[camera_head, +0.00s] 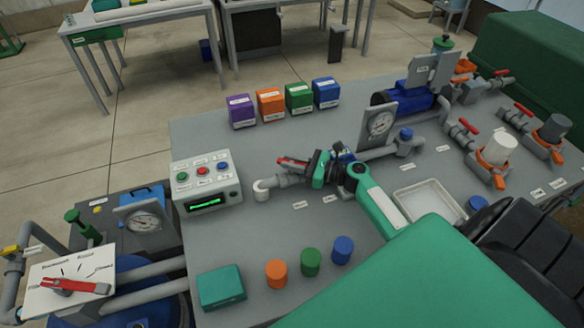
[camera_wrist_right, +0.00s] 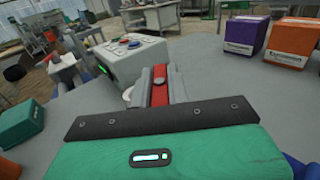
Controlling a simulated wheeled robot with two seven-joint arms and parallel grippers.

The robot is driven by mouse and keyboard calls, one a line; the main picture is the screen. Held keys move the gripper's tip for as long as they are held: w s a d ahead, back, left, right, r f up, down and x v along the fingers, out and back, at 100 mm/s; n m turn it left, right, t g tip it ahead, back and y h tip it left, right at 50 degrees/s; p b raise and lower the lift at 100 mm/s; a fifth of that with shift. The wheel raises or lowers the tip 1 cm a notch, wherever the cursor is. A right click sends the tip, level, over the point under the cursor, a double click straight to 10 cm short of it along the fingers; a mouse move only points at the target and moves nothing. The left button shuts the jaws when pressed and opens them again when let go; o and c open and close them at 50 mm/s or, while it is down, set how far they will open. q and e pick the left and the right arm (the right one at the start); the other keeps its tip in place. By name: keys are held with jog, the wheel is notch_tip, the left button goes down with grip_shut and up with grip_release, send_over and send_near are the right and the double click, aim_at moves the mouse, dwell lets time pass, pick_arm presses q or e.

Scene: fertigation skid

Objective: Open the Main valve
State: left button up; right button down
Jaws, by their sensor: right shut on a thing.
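A valve with a red lever handle (camera_head: 291,162) sits on the grey pipe in the middle of the skid. The label by it is too small to read, so I cannot confirm from it that this is the Main valve. My right gripper (camera_head: 313,166) is shut on the red handle, reaching it from the right. In the right wrist view the handle (camera_wrist_right: 159,88) stands between the grey fingers. The gripper hides part of the valve body and the handle's far end. My left gripper is not in view.
A control box (camera_head: 206,182) with coloured buttons stands left of the valve. Purple, orange, green and blue boxes (camera_head: 270,104) line the back edge. A pressure gauge (camera_head: 380,124) rises behind the gripper. Coloured cylinders (camera_head: 310,262) and a teal box (camera_head: 221,287) stand in front.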

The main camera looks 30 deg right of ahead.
aim_at(292, 162)
jog(key=shift+n+g+y+b, duration=0.65)
jog(key=shift+n+g+y, duration=0.15)
jog(key=shift+g+y, duration=0.1)
jog(key=c, duration=1.4)
grip_release()
jog(key=shift+o, duration=0.2)
jog(key=shift+r, duration=0.15)
notch_tip(292, 162, up, 20)
jog(key=shift+b, duration=0.4)
